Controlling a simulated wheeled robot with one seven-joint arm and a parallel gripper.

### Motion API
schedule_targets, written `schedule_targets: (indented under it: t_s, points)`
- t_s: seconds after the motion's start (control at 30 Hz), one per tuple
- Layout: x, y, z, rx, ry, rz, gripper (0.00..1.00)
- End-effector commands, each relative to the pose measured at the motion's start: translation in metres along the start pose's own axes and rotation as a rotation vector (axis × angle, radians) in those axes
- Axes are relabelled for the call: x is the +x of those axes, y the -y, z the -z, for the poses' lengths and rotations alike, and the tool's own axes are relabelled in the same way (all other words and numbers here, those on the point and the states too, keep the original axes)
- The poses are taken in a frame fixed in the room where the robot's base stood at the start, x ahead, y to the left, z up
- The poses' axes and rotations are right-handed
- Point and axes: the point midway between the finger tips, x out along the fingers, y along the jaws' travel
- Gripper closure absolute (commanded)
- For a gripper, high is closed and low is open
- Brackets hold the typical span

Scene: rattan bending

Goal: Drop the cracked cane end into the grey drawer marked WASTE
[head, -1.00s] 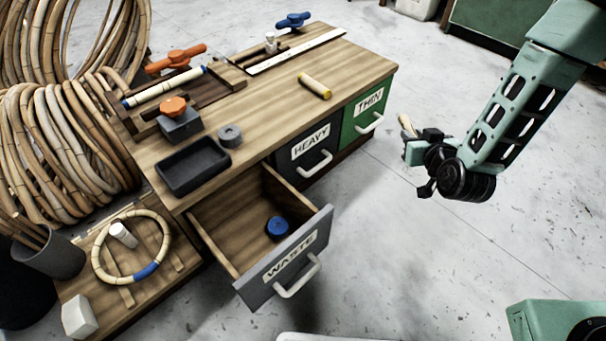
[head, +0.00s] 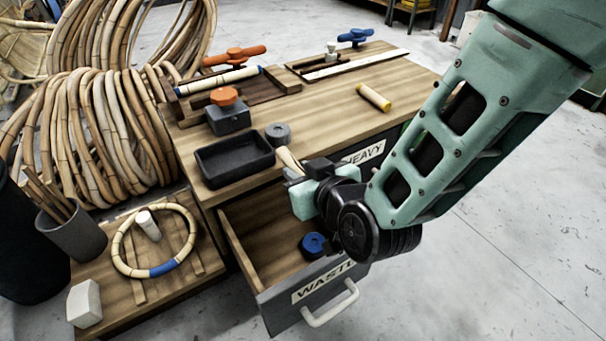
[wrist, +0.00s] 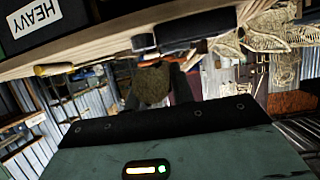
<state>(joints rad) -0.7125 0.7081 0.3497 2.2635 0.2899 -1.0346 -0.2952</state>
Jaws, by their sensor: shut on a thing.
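My gripper (head: 297,172) is shut on a short pale cane end (head: 288,158), which sticks up and to the left from the jaws. In the wrist view the cane end (wrist: 155,85) shows end-on, with a rough brownish face; I cannot make out a crack. The grey drawer marked WASTE (head: 276,311) is pulled open below the bench top. My gripper is above the drawer's back right part, partly hiding its inside and its label. A blue roll (head: 313,245) lies on the drawer's wooden floor.
A black tray (head: 234,160) and a grey roll (head: 278,134) stand on the bench near my gripper. A yellow-ended cane piece (head: 374,97) lies farther back. The HEAVY drawer (head: 363,153) is partly hidden behind my arm. The drawer's left part is clear.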

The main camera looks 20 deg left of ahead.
Motion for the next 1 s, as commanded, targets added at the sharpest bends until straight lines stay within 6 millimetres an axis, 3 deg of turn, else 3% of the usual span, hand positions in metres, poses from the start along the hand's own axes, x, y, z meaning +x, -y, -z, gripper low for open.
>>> schedule_targets:
  t_s: [0.5, 0.83, 0.87, 0.9, 0.93, 1.0]
  points:
    - [0.021, -0.001, -0.051, 0.000, 0.000, -0.001, 0.98]
    - [0.022, -0.001, -0.052, 0.000, 0.000, -0.001, 0.98]
    - [0.022, -0.001, -0.052, 0.000, 0.000, -0.001, 0.73]
    - [0.022, -0.001, -0.052, 0.001, 0.000, -0.001, 0.62]
    - [0.022, -0.001, -0.052, 0.001, 0.000, -0.001, 0.54]
    - [0.022, -0.001, -0.052, 0.000, 0.000, -0.001, 0.51]
